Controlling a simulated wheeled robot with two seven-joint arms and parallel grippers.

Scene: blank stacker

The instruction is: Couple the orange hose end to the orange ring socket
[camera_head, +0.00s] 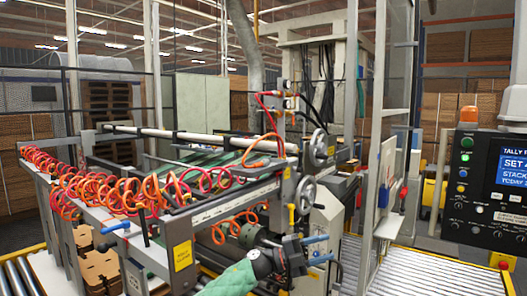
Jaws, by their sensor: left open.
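My left gripper (328,248) is at the bottom centre, with my green-sleeved arm behind it. Its two blue-tipped fingers are apart, and I see nothing between them. An orange hose (262,151) makes a loose loop at the right end of the machine frame, above and to the left of the gripper. Its free end is too small to make out. A column of fittings (286,100) stands above this loop, with red and orange hoses near it. I cannot tell which fitting is the orange ring socket. My right gripper is not in view.
Coiled red and orange hoses (110,187) hang along the machine frame (180,225) at left. Handwheels (306,193) stand just above my gripper. A clear guard panel and post (380,150) rise to the right. A roller conveyor (420,272) and a control panel (487,185) are at right.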

